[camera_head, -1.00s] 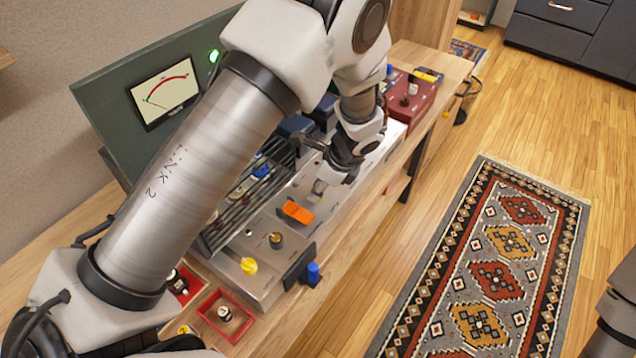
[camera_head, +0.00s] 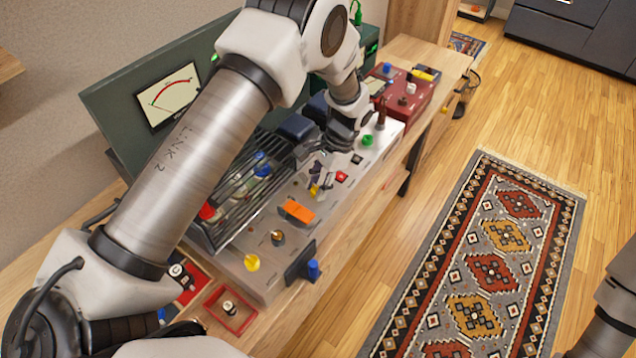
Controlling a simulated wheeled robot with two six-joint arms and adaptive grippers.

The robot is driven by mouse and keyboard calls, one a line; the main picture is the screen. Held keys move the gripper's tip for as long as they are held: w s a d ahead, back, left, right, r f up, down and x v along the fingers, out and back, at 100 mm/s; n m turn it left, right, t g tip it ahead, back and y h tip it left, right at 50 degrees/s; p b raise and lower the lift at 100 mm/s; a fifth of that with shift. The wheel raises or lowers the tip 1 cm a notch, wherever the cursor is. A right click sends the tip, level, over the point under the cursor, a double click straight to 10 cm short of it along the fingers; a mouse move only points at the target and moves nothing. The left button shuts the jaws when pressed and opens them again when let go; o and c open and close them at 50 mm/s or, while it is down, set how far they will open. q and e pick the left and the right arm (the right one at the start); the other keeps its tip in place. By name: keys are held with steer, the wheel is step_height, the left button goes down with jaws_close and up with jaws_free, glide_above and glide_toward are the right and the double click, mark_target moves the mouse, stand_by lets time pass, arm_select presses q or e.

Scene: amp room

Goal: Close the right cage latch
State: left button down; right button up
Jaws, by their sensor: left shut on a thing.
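The barred wire cage (camera_head: 240,195) lies over the sloped amp chassis (camera_head: 232,258), covering several blue, red and pale parts. My left gripper (camera_head: 307,158) is at the cage's right end, with its fingers pointing down and left. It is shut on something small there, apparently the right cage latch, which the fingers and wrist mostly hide. I cannot tell the latch's position. My right gripper is out of view; only part of my right arm shows at the lower right edge.
An orange switch (camera_head: 298,211), a yellow knob (camera_head: 252,262) and a blue-tipped lever (camera_head: 313,269) are on the near part of the panel. A green button (camera_head: 367,140) is right of my gripper. A red box (camera_head: 403,95) stands beyond. A meter panel (camera_head: 168,95) rises behind.

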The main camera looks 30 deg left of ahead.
arm_select(q)
steer(key=shift+w+r+n+h, duration=0.1)
steer(key=shift+n+h, duration=0.3)
steer(key=shift+n, duration=0.7)
steer(key=shift+w+n+h, duration=0.1)
steer(key=shift+n+h, duration=0.3)
steer(key=shift+n, duration=0.7)
steer(key=c, duration=0.8)
jaws_free()
steer(key=shift+s, duration=0.1)
steer(key=shift+c, duration=0.2)
steer(key=v, duration=1.2)
steer(key=shift+w, duration=0.25)
steer(key=shift+f, duration=0.25)
